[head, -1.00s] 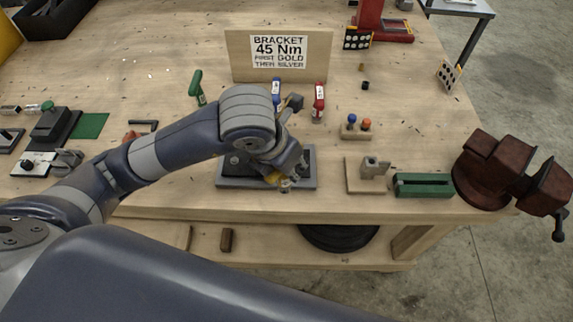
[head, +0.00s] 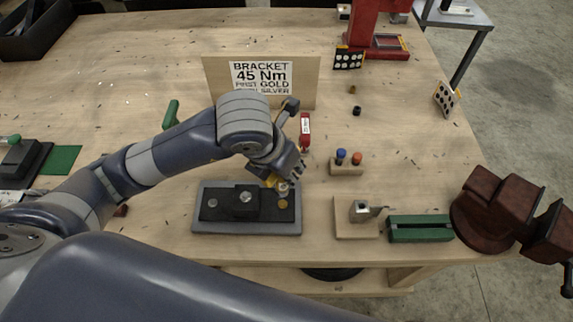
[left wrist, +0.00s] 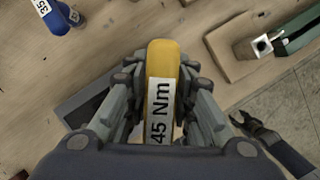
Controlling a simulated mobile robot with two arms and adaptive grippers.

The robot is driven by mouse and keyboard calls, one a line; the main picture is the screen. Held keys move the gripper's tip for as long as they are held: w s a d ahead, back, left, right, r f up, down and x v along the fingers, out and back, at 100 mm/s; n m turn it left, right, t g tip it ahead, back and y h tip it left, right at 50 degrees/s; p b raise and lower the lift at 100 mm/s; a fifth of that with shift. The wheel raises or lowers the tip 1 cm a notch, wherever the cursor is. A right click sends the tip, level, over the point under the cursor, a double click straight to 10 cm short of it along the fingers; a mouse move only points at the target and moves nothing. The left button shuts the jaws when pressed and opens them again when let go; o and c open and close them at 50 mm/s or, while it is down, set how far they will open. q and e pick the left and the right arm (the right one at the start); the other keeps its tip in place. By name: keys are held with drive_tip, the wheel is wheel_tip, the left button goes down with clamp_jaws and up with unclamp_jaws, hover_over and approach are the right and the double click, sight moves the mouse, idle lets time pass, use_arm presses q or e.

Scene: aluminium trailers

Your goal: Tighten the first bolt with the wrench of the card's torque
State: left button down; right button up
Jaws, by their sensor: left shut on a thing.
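My left gripper (head: 275,174) is shut on the yellow wrench (left wrist: 160,90), whose label reads 45 Nm in the left wrist view. In the head view it is over the back right edge of the bracket fixture (head: 248,228), with the wrench's metal end near that edge; contact cannot be told. A gold bolt (head: 283,204) shows at the fixture's right, a silver one (head: 212,202) at its left. The card (head: 261,77) reads BRACKET 45 Nm, first gold then silver.
Red (head: 305,132) and green (head: 171,114) wrenches lie behind; a blue one (left wrist: 57,15) shows in the left wrist view. To the right are a small bit holder (head: 346,169), a wooden block (head: 356,230), a green tool (head: 420,229) and a red vise (head: 497,212).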

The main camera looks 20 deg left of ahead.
use_arm(q)
drive_tip(key=shift+f+b, duration=1.2)
drive_tip(key=shift+f, duration=1.1)
drive_tip(key=shift+f+b, duration=0.4)
drive_tip(key=shift+f, duration=0.35)
drive_tip(key=m+b, duration=0.1)
drive_tip(key=b, duration=0.1)
drive_tip(key=f+m+h+b, duration=0.1)
drive_tip(key=shift+d+m+b, duration=0.1)
drive_tip(key=shift+m+b, duration=0.25)
drive_tip(key=shift+m, duration=0.05)
drive_tip(key=shift+s+d+r+m+g, duration=0.1)
drive_tip(key=shift+d+r+m+g, duration=0.05)
drive_tip(key=shift+r+m+g, duration=0.45)
wheel_tip(320, 180, up, 6)
drive_tip(key=p, duration=0.3)
drive_tip(key=shift+r+p, duration=0.2)
drive_tip(key=shift+p, duration=0.1)
use_arm(e)
drive_tip(key=w+f, duration=0.2)
drive_tip(key=f, duration=0.1)
drive_tip(key=shift+f, duration=0.2)
